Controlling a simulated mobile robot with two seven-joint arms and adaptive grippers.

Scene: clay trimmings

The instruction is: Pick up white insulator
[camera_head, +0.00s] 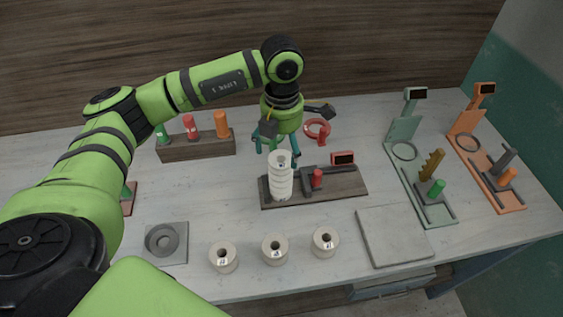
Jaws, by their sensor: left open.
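The white insulator (280,178) is a ribbed white cylinder standing upright at the left end of a dark wooden board (343,186) in the middle of the table. My left gripper (277,148) is open and points down just above and behind the insulator's top. Its fingers show beside and behind the top, and I cannot tell whether they touch it. My right gripper is not in view.
The board also holds a red-handled tool (316,178) and a small display (343,157). Several white spools line the front edge, including the middle one (274,249). A grey slab (394,236) lies front right. Green (404,151) and orange (467,142) stands are at right.

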